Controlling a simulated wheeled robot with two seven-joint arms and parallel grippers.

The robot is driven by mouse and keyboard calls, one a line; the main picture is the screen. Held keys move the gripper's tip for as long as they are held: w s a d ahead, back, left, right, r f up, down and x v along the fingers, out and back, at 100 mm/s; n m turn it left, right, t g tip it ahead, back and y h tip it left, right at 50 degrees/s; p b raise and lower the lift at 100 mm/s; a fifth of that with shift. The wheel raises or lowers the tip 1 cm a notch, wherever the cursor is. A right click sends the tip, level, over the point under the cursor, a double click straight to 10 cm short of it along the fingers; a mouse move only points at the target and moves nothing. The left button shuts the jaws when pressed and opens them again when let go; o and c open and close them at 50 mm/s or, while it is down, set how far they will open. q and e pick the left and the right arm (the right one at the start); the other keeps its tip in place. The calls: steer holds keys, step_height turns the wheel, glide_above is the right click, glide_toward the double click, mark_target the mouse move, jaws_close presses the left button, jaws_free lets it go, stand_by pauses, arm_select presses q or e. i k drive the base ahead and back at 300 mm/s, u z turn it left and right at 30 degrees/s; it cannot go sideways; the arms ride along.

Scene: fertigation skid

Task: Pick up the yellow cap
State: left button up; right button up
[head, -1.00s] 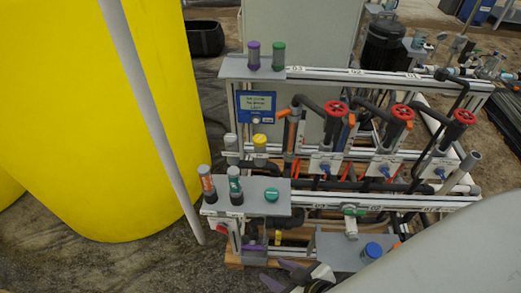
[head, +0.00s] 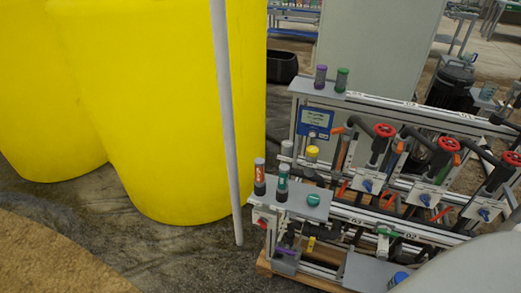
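Neither gripper shows in the head view. A large pale grey rounded part, probably my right arm, covers the bottom right corner and hides part of the skid there.
A grey shelf (head: 318,210) in front of the cap carries two tubes and a green cap (head: 314,200). Red-handled valves (head: 384,131) stand to the right. A pale pole (head: 228,130) and big yellow tanks (head: 170,110) stand left. The front-left floor is clear.

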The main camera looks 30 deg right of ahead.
mark_target(312, 151)
steer(key=u, duration=0.45)
steer(key=i, duration=1.1)
steer(key=z, duration=1.35)
